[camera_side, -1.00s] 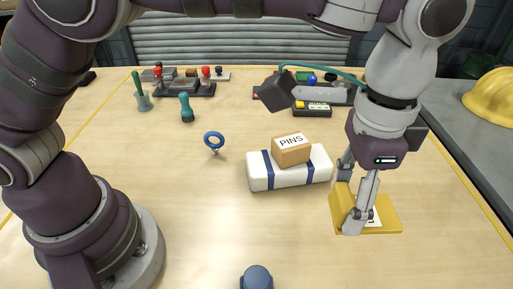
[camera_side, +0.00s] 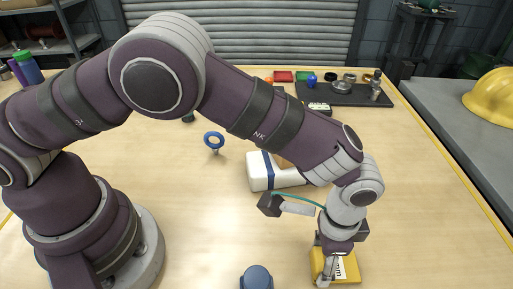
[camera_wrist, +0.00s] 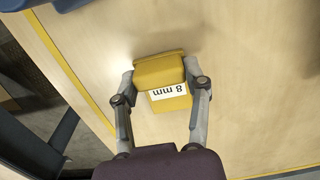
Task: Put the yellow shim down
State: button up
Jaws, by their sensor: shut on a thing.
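The yellow shim (camera_side: 347,272) is near the front right of the wooden table in the side view. It also shows in the wrist view as a yellow piece (camera_wrist: 172,103) with a white "8 mm" label and a raised block. My gripper (camera_side: 322,264) points down and is shut on the shim. In the wrist view my gripper's fingers (camera_wrist: 159,76) press on both sides of the raised block. The shim is at or close to the table surface; I cannot tell whether it touches.
A white casing with blue bands (camera_side: 258,172) lies mid-table, partly hidden by my arm. A blue ring piece (camera_side: 214,139) stands left of it. A blue rounded knob (camera_side: 257,277) is at the front edge. A dark tray (camera_side: 345,96) holds parts at the back right. The right of the table is clear.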

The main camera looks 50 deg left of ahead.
aim_at(322, 258)
jog(key=o, duration=1.1)
jog(key=shift+f, duration=0.1)
notch_tip(322, 258, up, 12)
jog(key=a+r+n+t+h, duration=0.15)
jog(key=a+r+n, duration=0.25)
jog(key=a+r, duration=0.65)
jog(key=shift+s+a+f+n+t+y, duration=0.35)
jog(key=shift+s+a+n+t, duration=0.6)
jog(key=shift+a, duration=1.3)
jog(key=shift+s+a+f+n+t+y, duration=0.15)
jog(key=shift+s+a+f+n+t, duration=0.45)
jog(key=shift+s+a, duration=1.15)
jog(key=shift+s+a+f+n+t+y, duration=0.3)
jog(key=shift+s+a+n+t, duration=0.5)
jog(key=shift+a, duration=1.9)
jog(key=shift+w+g, duration=0.15)
jog(key=shift+g, duration=0.15)
